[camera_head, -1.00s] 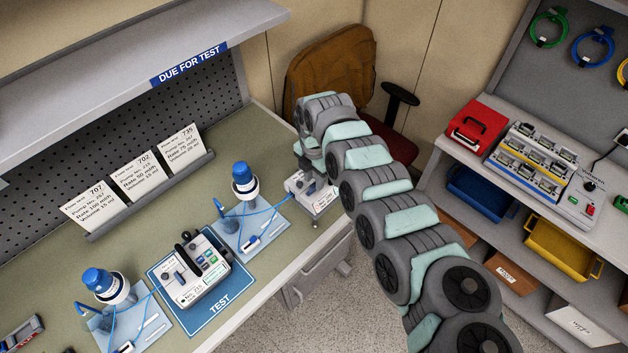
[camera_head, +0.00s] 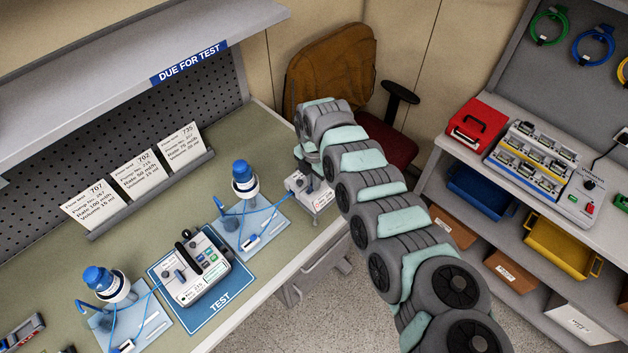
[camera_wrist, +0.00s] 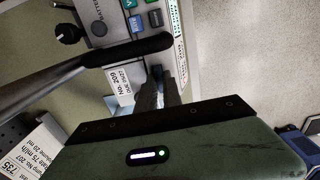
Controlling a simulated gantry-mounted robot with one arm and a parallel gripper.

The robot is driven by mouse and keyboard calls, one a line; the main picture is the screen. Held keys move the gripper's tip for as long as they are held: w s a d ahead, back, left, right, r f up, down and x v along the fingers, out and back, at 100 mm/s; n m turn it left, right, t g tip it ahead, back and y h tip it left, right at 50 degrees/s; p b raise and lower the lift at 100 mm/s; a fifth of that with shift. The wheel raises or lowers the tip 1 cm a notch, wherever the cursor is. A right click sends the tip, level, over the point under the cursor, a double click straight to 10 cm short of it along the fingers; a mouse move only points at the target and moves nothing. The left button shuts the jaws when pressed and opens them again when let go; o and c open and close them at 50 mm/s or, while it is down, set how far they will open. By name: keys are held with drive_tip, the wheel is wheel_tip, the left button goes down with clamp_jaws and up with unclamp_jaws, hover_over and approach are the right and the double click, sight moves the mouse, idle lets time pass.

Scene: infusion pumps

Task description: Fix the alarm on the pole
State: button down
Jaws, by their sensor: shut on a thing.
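A light grey infusion pump (camera_head: 312,193) sits at the right end of the bench, partly under my arm. In the wrist view the pump's face (camera_wrist: 110,22) shows a "BATTERY" mark, a dark knob, coloured buttons and a label (camera_wrist: 122,85) that seems to read No. 209. A black handle-like bar (camera_wrist: 140,50) crosses in front of it. My gripper (camera_wrist: 160,88) is at the pump's edge, just past this bar, its fingers closed on a small dark part (camera_wrist: 156,72) that they mostly hide. I cannot make out a pole or a lit alarm.
Another pump (camera_head: 192,268) lies on the blue TEST mat (camera_head: 215,312), between two blue-capped bottles (camera_head: 243,180) (camera_head: 105,284) with tubing. Flow cards (camera_head: 137,175) stand behind. A chair (camera_head: 335,75) is past the bench end. Shelves with a red case (camera_head: 477,123) stand right.

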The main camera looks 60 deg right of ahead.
drive_tip(key=shift+r+p, duration=0.1)
drive_tip(key=shift+p, duration=0.2)
drive_tip(key=m+p, duration=0.3)
drive_tip(key=shift+r+m, duration=0.15)
drive_tip(key=shift+m, duration=0.25)
drive_tip(key=m+p, duration=0.1)
drive_tip(key=m, duration=0.3)
drive_tip(key=shift+w+m+p, duration=0.15)
drive_tip(key=shift+m+p, duration=0.15)
drive_tip(key=shift+p, duration=0.1)
drive_tip(key=m, duration=0.4)
drive_tip(key=shift+d+f+m+b, duration=0.15)
drive_tip(key=shift+f+m+b, duration=0.1)
drive_tip(key=shift+m+b, duration=0.05)
drive_tip(key=m+b, duration=0.2)
drive_tip(key=m, duration=0.2)
drive_tip(key=shift+d+m, duration=0.1)
drive_tip(key=shift+m, duration=0.3)
drive_tip(key=c, duration=1.5)
unclamp_jaws()
drive_tip(key=shift+b, duration=0.3)
